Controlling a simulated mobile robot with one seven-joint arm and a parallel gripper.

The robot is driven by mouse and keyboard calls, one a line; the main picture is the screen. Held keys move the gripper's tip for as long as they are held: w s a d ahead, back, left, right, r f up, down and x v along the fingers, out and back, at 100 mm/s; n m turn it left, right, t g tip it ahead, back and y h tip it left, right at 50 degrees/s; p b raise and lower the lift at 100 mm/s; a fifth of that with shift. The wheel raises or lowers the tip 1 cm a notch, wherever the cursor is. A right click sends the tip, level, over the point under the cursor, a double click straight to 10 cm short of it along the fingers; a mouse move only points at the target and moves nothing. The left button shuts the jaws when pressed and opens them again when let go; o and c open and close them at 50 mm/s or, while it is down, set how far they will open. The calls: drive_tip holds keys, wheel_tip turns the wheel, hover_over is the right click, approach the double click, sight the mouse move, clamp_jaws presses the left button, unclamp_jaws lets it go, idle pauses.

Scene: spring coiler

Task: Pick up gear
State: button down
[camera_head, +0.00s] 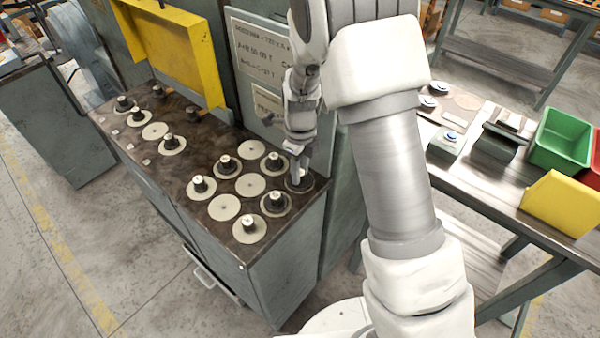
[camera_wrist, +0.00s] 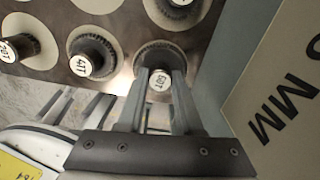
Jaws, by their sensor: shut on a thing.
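The gear (camera_head: 299,185) is a dark toothed disc at the right front corner of the brown bench top (camera_head: 170,178). In the wrist view the gear (camera_wrist: 160,80) has a pale hub top with a printed label, hard to read. My gripper (camera_head: 298,174) points down over the gear. In the wrist view my gripper (camera_wrist: 159,84) has one finger on each side of the hub and is shut on it. The gear appears to be at its place on the bench; I cannot tell whether it is lifted. The fingers hide part of it.
Several other hubbed gears stand close by on pale discs, one (camera_head: 275,203) just left of the held gear. A grey panel with a sign (camera_head: 262,52) rises right behind. A yellow frame (camera_head: 175,50) stands at the back left. A side table holds green (camera_head: 562,140) and yellow (camera_head: 562,202) bins.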

drive_tip(key=r, duration=0.4)
drive_tip(key=shift+s+a+r, duration=0.1)
drive_tip(key=shift+s+r, duration=0.1)
drive_tip(key=shift+r, duration=0.1)
drive_tip(key=s+a+r+p, duration=0.1)
drive_tip(key=s+a+r, duration=0.1)
drive_tip(key=s+r, duration=0.4)
drive_tip(key=s, duration=0.5)
drive_tip(key=shift+r+p, duration=0.15)
drive_tip(key=shift+p, duration=0.2)
